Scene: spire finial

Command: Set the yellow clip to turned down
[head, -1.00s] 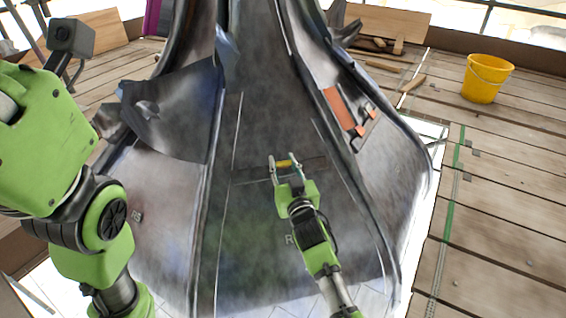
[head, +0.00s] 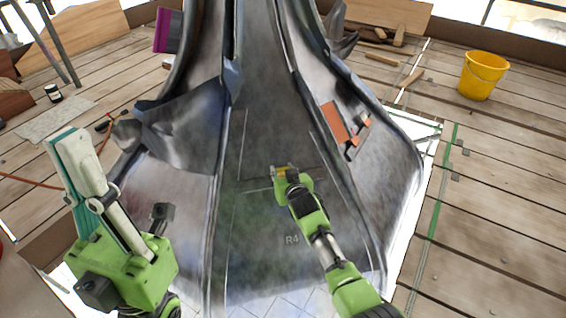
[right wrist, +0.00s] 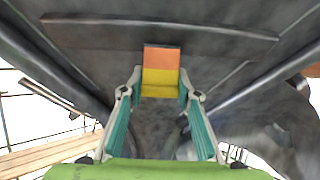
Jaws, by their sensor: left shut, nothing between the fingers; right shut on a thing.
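The yellow clip (head: 281,171) is on the middle dark panel of the spire (head: 265,215), at a thin cross seam. In the right wrist view the yellow clip (right wrist: 160,82) sits between the fingertips, with an orange-copper piece (right wrist: 162,58) directly above it against a dark strip (right wrist: 220,40). My right gripper (head: 287,173) is shut on the clip, and its teal-padded fingers show on both sides in the right wrist view (right wrist: 160,90). The clip's far side is hidden. My left gripper (head: 70,142) is shut and empty, raised at the left, apart from the spire.
A copper strip and small hardware (head: 340,122) lie on the spire's right panel. A grey curved flap (head: 185,130) juts out on the left. A yellow bucket (head: 483,75) stands on the plank deck at right. A red hose (head: 35,182) lies at left.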

